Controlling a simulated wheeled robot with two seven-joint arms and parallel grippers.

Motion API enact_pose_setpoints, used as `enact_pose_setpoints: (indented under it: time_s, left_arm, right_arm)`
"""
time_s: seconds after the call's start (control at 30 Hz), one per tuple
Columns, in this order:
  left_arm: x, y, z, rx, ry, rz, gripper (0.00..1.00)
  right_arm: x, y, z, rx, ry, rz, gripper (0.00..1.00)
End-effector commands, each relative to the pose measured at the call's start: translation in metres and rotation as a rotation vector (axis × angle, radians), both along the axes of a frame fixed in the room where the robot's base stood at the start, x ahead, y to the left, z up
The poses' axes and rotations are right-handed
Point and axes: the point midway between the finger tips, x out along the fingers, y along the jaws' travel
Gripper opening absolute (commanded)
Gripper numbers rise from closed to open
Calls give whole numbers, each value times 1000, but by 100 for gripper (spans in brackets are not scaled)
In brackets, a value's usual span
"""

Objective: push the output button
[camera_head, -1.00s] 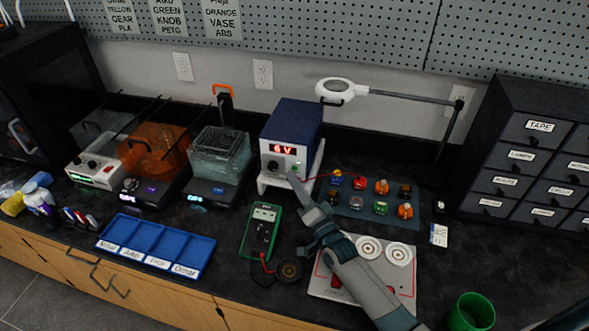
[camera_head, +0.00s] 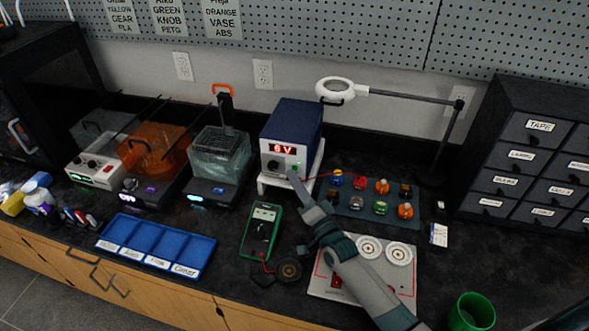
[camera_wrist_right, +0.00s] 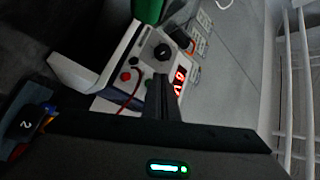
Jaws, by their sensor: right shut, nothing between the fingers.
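The blue power supply (camera_head: 294,122) stands on a white stand at the back of the bench, its pale front panel facing me. Its red display (camera_head: 283,149) is lit, and a dark knob (camera_head: 273,165) sits below it. A small green spot (camera_head: 296,168), perhaps the output button, shows at the panel's lower right. My right gripper (camera_head: 292,175) is shut and empty, its tips at the panel's lower right. My left gripper is out of view.
A red lead (camera_head: 318,176) runs from the panel near my fingers. A tray of coloured parts (camera_head: 352,207) lies to the right, and a green multimeter (camera_head: 261,230) lies in front. A white board (camera_head: 407,285) lies under my right forearm.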

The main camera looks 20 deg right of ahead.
Motion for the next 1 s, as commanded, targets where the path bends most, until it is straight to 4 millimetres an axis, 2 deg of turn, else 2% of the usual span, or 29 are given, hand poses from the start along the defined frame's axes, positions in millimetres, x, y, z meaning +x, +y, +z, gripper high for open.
enact_pose_setpoints:
  time_s: [1.0]
  left_arm:
    - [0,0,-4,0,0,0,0]
  right_arm:
    - [8,-5,0,0,0,0,0]
